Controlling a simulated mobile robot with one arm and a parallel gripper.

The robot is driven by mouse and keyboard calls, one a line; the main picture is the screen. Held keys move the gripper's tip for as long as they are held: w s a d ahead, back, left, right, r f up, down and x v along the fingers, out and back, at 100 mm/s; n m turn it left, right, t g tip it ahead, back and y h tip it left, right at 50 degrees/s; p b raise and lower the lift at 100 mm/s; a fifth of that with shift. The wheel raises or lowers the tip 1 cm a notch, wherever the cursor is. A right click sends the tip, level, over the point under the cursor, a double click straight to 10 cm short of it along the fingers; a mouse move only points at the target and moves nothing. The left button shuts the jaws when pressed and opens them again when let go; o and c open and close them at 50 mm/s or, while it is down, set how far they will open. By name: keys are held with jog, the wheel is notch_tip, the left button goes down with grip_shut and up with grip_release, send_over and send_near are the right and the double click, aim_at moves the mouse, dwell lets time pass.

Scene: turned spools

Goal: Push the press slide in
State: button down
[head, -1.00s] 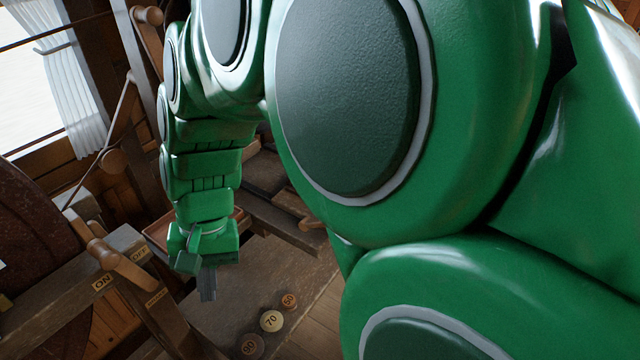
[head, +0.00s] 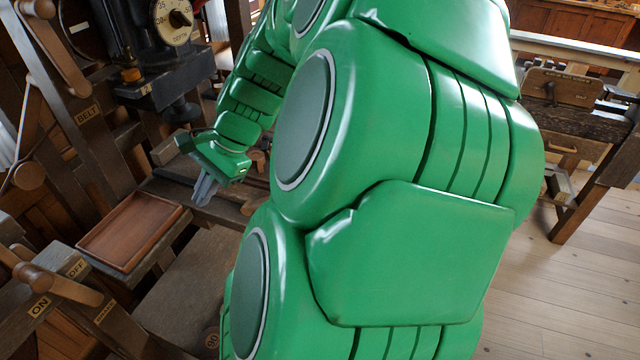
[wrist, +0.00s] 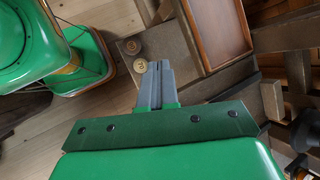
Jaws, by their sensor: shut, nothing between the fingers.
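My gripper (head: 205,190) is shut and empty, pointing down over dark wooden rails in the head view. Its grey fingers also show in the wrist view (wrist: 157,75), closed together. The press (head: 165,85), a dark machine with a depth dial (head: 172,20), stands behind and left of my gripper. Dark wooden rails (head: 165,190) run below the press, beside my gripper. Part of them is hidden by my arm. I cannot clearly tell the slide from the rails, how far in it sits, or whether my fingers touch it.
A shallow brown tray (head: 130,230) lies left of my gripper and also shows in the wrist view (wrist: 220,32). Levers marked ON and OFF (head: 60,285) stand at the lower left. A workbench (head: 575,125) stands at the right over open floor.

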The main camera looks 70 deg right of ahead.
jog(key=s+d+m+t+h, duration=0.1)
jog(key=s+d+m+t, duration=0.1)
jog(key=s+d+m, duration=0.45)
jog(key=s+d+m+t+h, duration=0.2)
jog(key=s+d+m, duration=0.15)
jog(key=d, duration=0.65)
jog(key=s+d+f+m+h, duration=0.2)
jog(key=s+d+f+m, duration=0.45)
jog(key=s, duration=0.45)
jog(key=x, duration=1)
jog(key=w, duration=2.2)
jog(key=shift+w+a, duration=0.1)
jog(key=shift+w, duration=0.15)
jog(key=shift+w+a, duration=0.1)
jog(key=shift+y, duration=0.3)
jog(key=v, duration=1)
jog(key=shift+s, duration=0.25)
